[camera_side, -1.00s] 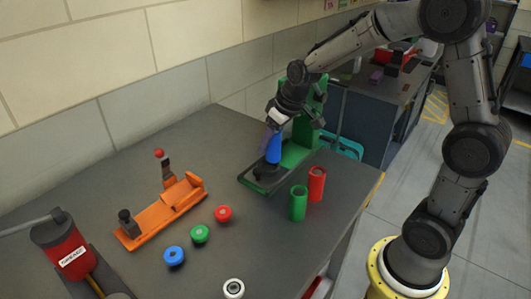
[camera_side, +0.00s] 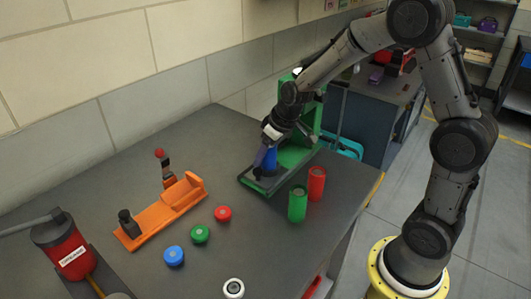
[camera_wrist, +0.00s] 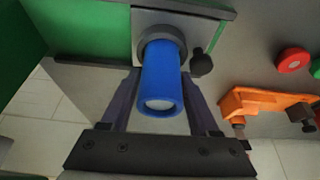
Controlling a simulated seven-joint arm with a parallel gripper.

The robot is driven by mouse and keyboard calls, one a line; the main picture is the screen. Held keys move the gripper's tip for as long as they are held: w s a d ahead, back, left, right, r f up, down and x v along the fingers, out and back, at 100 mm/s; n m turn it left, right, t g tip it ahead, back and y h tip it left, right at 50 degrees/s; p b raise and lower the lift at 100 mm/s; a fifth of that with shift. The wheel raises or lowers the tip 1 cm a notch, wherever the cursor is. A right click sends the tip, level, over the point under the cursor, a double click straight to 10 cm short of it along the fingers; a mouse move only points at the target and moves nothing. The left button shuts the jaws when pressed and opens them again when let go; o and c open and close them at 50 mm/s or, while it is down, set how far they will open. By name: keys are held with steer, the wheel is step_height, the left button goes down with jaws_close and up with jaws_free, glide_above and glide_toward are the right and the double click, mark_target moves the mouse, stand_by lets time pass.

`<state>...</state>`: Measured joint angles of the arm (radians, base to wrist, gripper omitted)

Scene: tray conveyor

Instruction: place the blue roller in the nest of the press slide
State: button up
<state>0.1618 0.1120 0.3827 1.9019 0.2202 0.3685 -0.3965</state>
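The blue roller (camera_side: 269,160) stands upright at the press slide (camera_side: 249,184), a dark plate in front of the green press. In the wrist view the blue roller (camera_wrist: 162,80) points its pale end at the camera, and its far end sits at the dark ring of the nest (camera_wrist: 160,34). How deep it sits is hidden. My gripper (camera_side: 268,152) is over the slide. In the wrist view my gripper (camera_wrist: 161,78) has one finger on each side of the roller, close against it, and appears shut on it.
The green press (camera_side: 307,118) rises just behind the slide. A green roller (camera_side: 298,204) and a red roller (camera_side: 316,184) stand to its right. An orange fixture (camera_side: 160,213) and several coloured caps lie to the left. A black knob (camera_wrist: 201,62) is beside the nest.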

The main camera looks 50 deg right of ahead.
steer(key=shift+r, duration=0.15)
steer(key=v, duration=1.2)
steer(key=s+a+r, duration=0.1)
steer(key=s+a, duration=0.1)
steer(key=s, duration=0.9)
steer(key=s+a+r+t, duration=0.1)
steer(key=s+a, duration=0.2)
steer(key=s, duration=0.8)
steer(key=shift+a+m, duration=0.25)
steer(key=shift+m, duration=0.05)
